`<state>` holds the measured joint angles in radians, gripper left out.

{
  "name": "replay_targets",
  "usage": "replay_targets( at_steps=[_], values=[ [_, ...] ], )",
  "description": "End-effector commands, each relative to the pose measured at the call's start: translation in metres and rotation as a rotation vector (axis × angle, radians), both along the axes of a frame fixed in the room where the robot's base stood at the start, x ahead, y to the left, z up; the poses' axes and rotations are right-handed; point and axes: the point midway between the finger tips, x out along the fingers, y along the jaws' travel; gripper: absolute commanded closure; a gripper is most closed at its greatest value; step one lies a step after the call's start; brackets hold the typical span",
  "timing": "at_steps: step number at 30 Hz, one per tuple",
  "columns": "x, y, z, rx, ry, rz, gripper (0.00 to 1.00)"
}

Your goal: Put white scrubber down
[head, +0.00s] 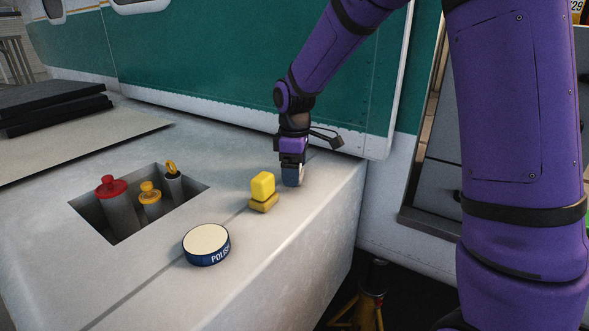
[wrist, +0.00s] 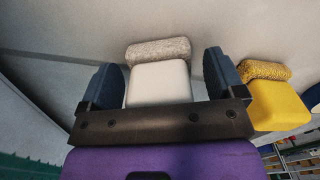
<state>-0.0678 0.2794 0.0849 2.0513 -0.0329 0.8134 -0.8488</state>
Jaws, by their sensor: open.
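The white scrubber (wrist: 158,82) has a white block handle and a grey textured pad. In the wrist view it stands between the two fingers of my gripper (wrist: 168,85), with its pad against the pale surface. The fingers are open, with small gaps on both sides of the handle. In the head view my gripper (head: 292,175) is low over the white ledge (head: 300,215), near its right edge, and hides the white scrubber.
A yellow scrubber (head: 263,188) stands close to the left of my gripper; it also shows in the wrist view (wrist: 279,103). A polish tin (head: 206,243) sits nearer the front. A recess (head: 85,207) holds capped cylinders. A green-and-white wall (head: 210,60) rises behind.

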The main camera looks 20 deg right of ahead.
Motion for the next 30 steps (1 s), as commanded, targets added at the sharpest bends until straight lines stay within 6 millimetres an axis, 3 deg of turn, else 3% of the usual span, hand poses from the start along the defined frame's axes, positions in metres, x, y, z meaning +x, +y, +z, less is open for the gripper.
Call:
replay_targets(
  at_steps=[18,30],
  values=[
    [0.001,0.000,0.104,0.001,-0.003,0.000,0.12],
    [-0.004,-0.001,0.123,0.000,-0.008,-0.012,0.12]
  ],
)
